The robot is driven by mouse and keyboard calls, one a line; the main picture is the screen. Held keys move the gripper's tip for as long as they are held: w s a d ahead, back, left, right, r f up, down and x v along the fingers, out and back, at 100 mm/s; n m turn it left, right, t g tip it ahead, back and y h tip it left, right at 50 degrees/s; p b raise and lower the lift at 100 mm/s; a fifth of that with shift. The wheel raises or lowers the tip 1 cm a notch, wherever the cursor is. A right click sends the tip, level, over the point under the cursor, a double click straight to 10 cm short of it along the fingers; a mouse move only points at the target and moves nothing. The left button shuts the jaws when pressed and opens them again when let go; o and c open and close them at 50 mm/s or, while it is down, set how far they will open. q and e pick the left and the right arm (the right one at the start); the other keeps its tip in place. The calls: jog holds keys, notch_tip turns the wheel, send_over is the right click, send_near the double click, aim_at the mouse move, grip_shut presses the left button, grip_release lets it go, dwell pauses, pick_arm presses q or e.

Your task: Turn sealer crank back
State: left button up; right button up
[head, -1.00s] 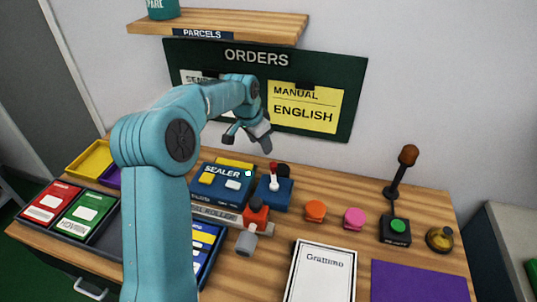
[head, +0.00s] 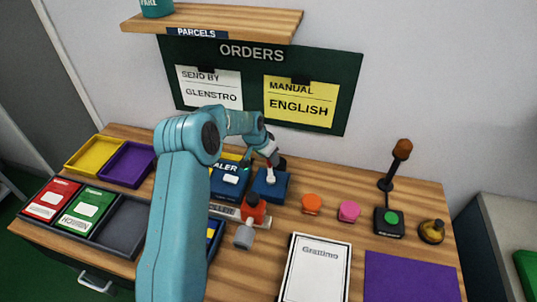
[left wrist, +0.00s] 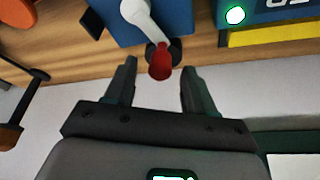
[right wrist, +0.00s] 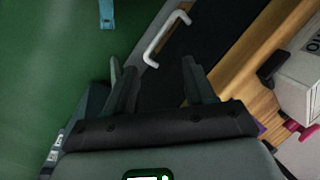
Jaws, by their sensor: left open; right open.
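The sealer (head: 230,172) is a blue unit with a lettered top, partly hidden by my left arm in the head view. Beside it is a blue crank block (head: 272,190) with a white crank arm (left wrist: 141,16) ending in a red knob (left wrist: 160,62). My left gripper (head: 270,160) has come down over the block. In the left wrist view it is open (left wrist: 158,76), with the red knob between its fingertips and no visible grip. My right gripper (right wrist: 158,72) is open and empty in its wrist view, low by the desk front near a white handle (right wrist: 165,38).
A white booklet (head: 318,268) and purple sheet (head: 410,277) lie near the front edge. The order board (head: 255,125) hangs behind.

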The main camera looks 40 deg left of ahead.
pick_arm(q)
jog(key=shift+w+f, duration=0.35)
jog(key=shift+f, duration=0.2)
jog(key=shift+s+r, duration=0.2)
jog(key=shift+w+f, duration=0.1)
grip_shut()
jog(key=shift+s+a+f+n+b, duration=0.15)
jog(key=shift+s+f+n+b, duration=0.05)
jog(key=shift+n+b, duration=0.6)
jog(key=n+b, duration=0.1)
jog(key=b, duration=0.1)
jog(key=s+n+y+b, duration=0.1)
jog(key=n+b, duration=0.1)
jog(key=b, duration=0.1)
jog(key=n+y+b, duration=0.1)
jog(key=b, duration=0.2)
jog(key=shift+s+a+g, duration=0.3)
jog(key=shift+s+a, duration=0.05)
jog(key=shift+s, duration=0.05)
jog(key=shift+s+r+n+y+b, duration=0.25)
jog(key=shift+n+y+b, duration=0.05)
jog(key=shift+n+b, duration=0.6)
